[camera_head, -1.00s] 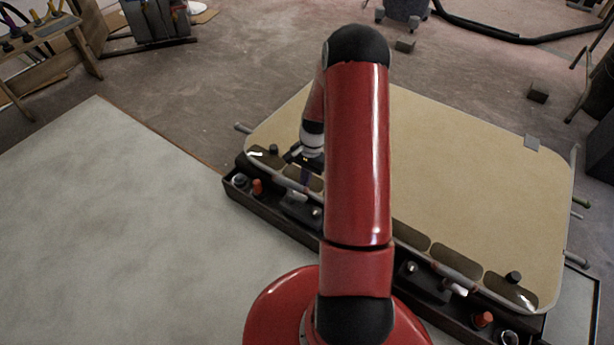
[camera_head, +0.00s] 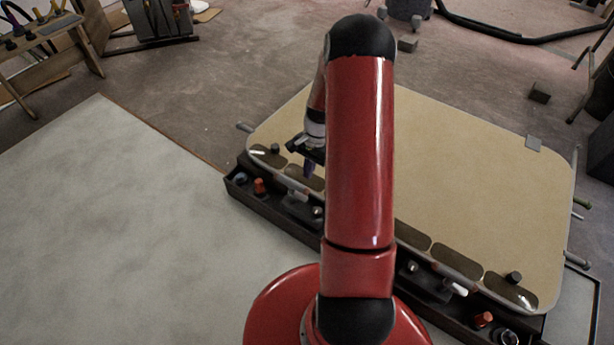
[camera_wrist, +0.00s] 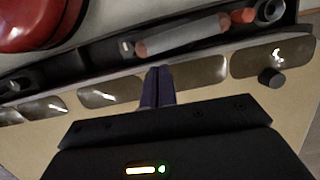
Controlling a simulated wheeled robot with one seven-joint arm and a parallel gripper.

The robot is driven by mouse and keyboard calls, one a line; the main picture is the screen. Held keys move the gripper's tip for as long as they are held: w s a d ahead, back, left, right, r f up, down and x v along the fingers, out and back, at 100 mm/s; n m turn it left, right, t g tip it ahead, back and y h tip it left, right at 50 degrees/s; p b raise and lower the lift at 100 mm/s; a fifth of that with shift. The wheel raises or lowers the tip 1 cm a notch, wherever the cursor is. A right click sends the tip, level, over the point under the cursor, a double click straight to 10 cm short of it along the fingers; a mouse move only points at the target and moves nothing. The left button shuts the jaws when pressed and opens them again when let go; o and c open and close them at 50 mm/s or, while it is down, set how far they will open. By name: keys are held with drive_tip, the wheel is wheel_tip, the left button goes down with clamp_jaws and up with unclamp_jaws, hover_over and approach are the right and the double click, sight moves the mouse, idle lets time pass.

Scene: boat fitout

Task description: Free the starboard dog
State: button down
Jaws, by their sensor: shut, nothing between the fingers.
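A hatch panel (camera_head: 470,170) lies flat with a dark rail (camera_head: 282,217) along its near edge. Two lever-like dogs show on the rail: a left one (camera_head: 298,196) and a right one (camera_head: 455,288), each with a pale grip. I cannot tell which is the starboard one. In the wrist view a grey lever bar (camera_wrist: 185,38) with a reddish end lies along the rail. My gripper (camera_head: 309,171) is shut and empty, above the panel edge near the left dog. Its purple fingers (camera_wrist: 157,84) point at the panel edge, apart from the bar in the picture. My arm hides the rail's middle.
Orange knobs (camera_head: 259,186) and (camera_head: 482,319) stand on the rail near its ends. Black knobs (camera_head: 275,148) and (camera_head: 513,278) sit on the panel. Dark oval windows (camera_head: 458,262) line the panel's near edge. The pale floor area (camera_head: 110,230) at left is clear.

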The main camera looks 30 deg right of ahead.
sight(291, 182)
drive_tip(key=v, duration=0.3)
drive_tip(key=c, duration=2)
unclamp_jaws()
drive_tip(key=shift+d+r, duration=0.1)
drive_tip(key=shift+r, duration=0.3)
drive_tip(key=shift+c, duration=0.2)
drive_tip(key=shift+o, duration=1.1)
drive_tip(key=shift+w+n, duration=0.1)
drive_tip(key=shift+n, duration=0.3)
drive_tip(key=o, duration=0.7)
drive_tip(key=a+f+n+b, duration=0.1)
drive_tip(key=n, duration=0.3)
drive_tip(key=a+n+h+b, duration=0.1)
drive_tip(key=a+n+b, duration=0.1)
drive_tip(key=n, duration=0.2)
drive_tip(key=w+a+f+n+h+b, duration=0.1)
drive_tip(key=a+n, duration=0.1)
drive_tip(key=n, duration=0.2)
drive_tip(key=shift+a+f+n+t+b, duration=0.25)
drive_tip(key=shift+f+n+t+b, duration=0.05)
drive_tip(key=shift+t+b, duration=0.1)
drive_tip(key=shift+a+n+h, duration=0.2)
drive_tip(key=shift+n+h, duration=0.1)
drive_tip(key=shift+n, duration=0.2)
drive_tip(key=shift+f, duration=0.3)
wheel_tip(291, 182, down, 7)
drive_tip(key=shift+w+f+b, duration=0.1)
drive_tip(key=shift+b, duration=0.7)
